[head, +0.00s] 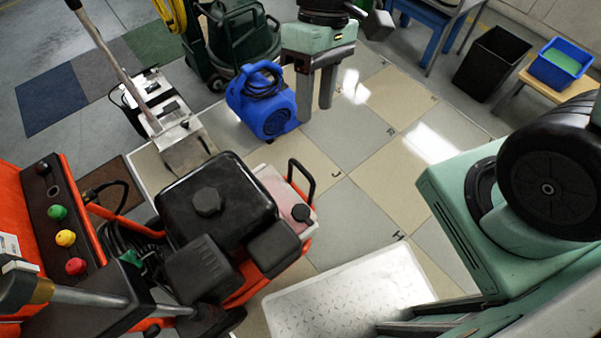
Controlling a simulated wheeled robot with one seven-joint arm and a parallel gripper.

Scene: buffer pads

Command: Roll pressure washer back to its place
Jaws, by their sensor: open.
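The pressure washer (215,210) stands at the lower left, close to the camera. It has an orange frame, a black engine, and a panel (60,225) with green, yellow and red nozzles. A black loop handle (302,176) rises at its right side. My gripper (316,110) is at the top centre, fingers pointing down, apart and empty. It appears beside the blue blower and well away from the washer. The washer's wheels and underside are mostly hidden, and no marked place for it is clearly identifiable.
A blue blower (262,103), a steel floor machine (180,145) and a dark green machine (240,40) stand behind the washer. Coloured floor squares (52,100) lie at left. A white treadplate (350,290) lies in front. A black bin (490,64) stands upper right. Central tiles are clear.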

